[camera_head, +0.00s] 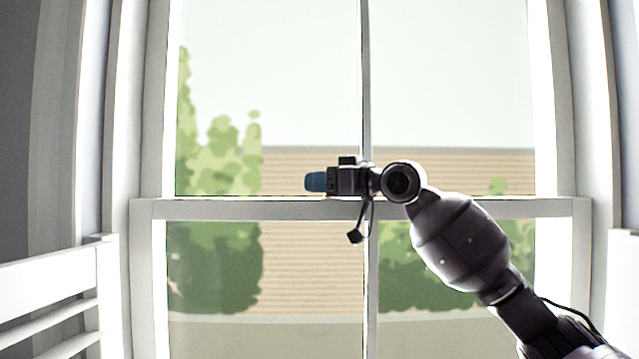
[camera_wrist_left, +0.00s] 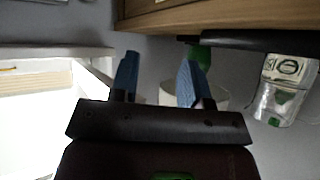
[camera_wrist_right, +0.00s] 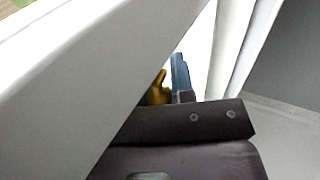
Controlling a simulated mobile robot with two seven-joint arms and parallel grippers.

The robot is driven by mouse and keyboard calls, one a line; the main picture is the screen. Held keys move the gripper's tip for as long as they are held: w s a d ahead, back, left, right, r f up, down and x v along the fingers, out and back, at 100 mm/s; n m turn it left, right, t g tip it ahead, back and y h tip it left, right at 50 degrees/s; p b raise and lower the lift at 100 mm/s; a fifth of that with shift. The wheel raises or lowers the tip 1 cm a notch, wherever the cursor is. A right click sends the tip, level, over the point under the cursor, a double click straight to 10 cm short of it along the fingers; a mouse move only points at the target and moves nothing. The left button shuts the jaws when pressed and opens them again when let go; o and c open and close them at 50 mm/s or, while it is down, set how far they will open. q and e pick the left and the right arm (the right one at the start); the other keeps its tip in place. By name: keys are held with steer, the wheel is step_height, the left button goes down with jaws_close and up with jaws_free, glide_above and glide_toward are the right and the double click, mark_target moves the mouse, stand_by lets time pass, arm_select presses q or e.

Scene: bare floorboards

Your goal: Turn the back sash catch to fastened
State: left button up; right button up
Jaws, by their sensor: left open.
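The sash catch shows in the right wrist view as a small brass piece (camera_wrist_right: 157,90), partly hidden by a white window bar. One blue fingertip of my right gripper (camera_wrist_right: 181,75) is just right of it; the other finger is hidden. In the head view my right gripper (camera_head: 316,181) reaches in from the right, its blue tip pointing left just above the meeting rail (camera_head: 230,209). I cannot make out the catch or its turn there. My left gripper (camera_wrist_left: 158,80) is open, with nothing between its fingers, away from the window in its wrist view.
White window frames and a thin vertical bar (camera_head: 365,80) surround my right gripper. A white slatted piece (camera_head: 45,290) stands at the left. In the left wrist view, a wooden edge (camera_wrist_left: 220,14), a white container (camera_wrist_left: 222,88) and a labelled clear pouch (camera_wrist_left: 284,92) are near.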

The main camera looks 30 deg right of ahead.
jaws_close()
steer(key=shift+s+d+n+g+y, duration=0.1)
steer(key=shift+s+n+g+y, duration=0.05)
steer(key=shift+n+g+y, duration=0.3)
steer(key=shift+s+d+n+g+y, duration=0.1)
steer(key=shift+n+g+y, duration=0.2)
steer(key=shift+y, duration=0.25)
steer(key=o, duration=0.8)
jaws_free()
steer(key=shift+c, duration=0.2)
steer(key=shift+s+d, duration=0.1)
